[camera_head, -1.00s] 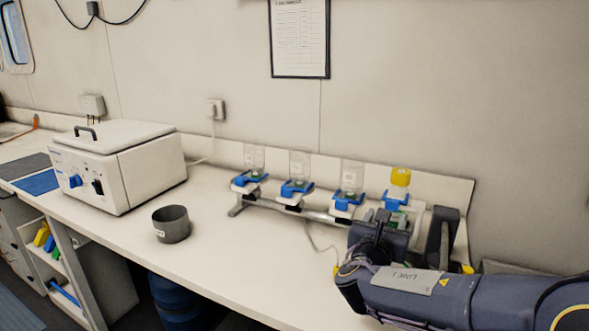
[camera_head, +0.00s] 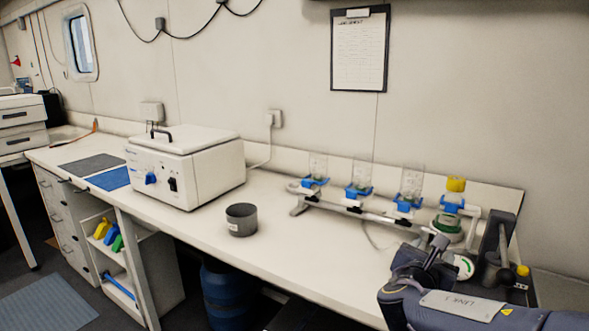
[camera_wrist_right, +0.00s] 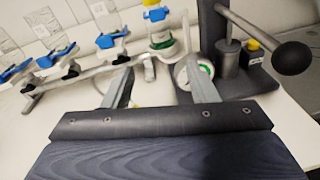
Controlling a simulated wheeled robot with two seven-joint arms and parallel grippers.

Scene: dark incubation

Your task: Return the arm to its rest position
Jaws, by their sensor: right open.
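My right arm (camera_head: 460,308) comes in from the lower right in the head view, over the right end of the bench. My right gripper (camera_wrist_right: 161,88) is open in the right wrist view, with its two fingers well apart and nothing between them. A white-and-green round piece (camera_wrist_right: 186,72) shows just behind the finger on the right; I cannot tell whether they touch. In the head view the arm partly hides the gripper. My left arm is not in view.
A rack (camera_head: 350,208) with clear cups on blue clamps and a yellow-capped bottle (camera_head: 456,184) stands behind the arm. A dark lever stand (camera_head: 497,240) is close on the right. A grey pot (camera_head: 241,220) and white bath (camera_head: 190,168) stand left. The middle bench front is clear.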

